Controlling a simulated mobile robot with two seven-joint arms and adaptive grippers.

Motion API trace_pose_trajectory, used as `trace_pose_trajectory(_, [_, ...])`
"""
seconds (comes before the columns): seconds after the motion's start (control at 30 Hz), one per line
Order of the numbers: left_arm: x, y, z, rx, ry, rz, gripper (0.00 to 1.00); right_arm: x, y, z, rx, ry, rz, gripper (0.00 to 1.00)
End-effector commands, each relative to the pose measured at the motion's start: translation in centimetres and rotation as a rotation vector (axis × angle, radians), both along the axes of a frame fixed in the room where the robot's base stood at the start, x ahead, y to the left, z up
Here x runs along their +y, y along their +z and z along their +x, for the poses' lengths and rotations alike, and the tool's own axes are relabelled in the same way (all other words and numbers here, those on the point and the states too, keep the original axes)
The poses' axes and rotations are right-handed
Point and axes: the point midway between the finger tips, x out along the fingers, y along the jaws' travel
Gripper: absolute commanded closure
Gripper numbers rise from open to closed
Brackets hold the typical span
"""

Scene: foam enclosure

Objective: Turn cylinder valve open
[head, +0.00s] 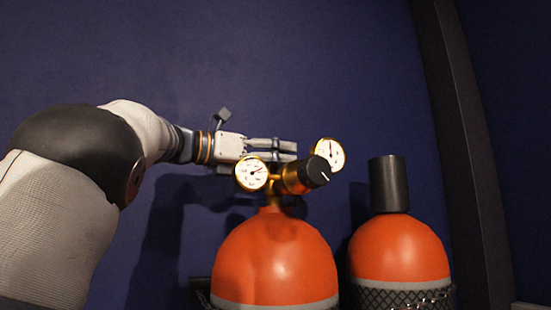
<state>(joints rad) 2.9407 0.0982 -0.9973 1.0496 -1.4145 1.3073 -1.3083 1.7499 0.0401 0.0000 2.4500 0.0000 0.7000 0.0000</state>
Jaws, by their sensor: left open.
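An orange gas cylinder (272,259) stands upright at the lower middle of the head view. On its neck sits a brass valve body (290,181) with a dark round knob (315,170) that carries a white mark. A left gauge (252,173) and a right gauge (328,154) flank the valve. My left gripper (293,151) is open and reaches in from the left, just behind and above the valve. Its fingers point right, partly behind the left gauge and the valve. I cannot tell whether they touch anything. My right gripper does not show.
A second orange cylinder (399,248) with a dark cap (388,184) stands close on the right, with a dark mesh around it. A dark blue wall (300,60) is behind, and a dark vertical post (459,120) stands at the right. Space above the valve is clear.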

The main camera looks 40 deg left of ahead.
Motion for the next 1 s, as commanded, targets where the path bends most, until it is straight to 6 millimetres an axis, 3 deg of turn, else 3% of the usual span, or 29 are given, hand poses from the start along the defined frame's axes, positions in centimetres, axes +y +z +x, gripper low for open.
trace_pose_trajectory(0.2, [-0.02, 0.0, 0.08, 0.0, 0.001, 0.0, 0.36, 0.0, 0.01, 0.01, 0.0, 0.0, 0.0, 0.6])
trace_pose_trajectory(0.43, [-0.02, -0.01, 0.08, 0.0, 0.0, 0.0, 0.85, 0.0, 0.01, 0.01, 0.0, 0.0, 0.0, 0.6])
trace_pose_trajectory(0.63, [-0.23, 0.0, 0.17, 0.002, 0.037, 0.002, 0.85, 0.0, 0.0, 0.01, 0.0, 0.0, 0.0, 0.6])
trace_pose_trajectory(1.0, [-0.09, -0.02, 0.1, 0.0, 0.371, 0.001, 0.84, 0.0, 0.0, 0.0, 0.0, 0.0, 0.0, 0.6])
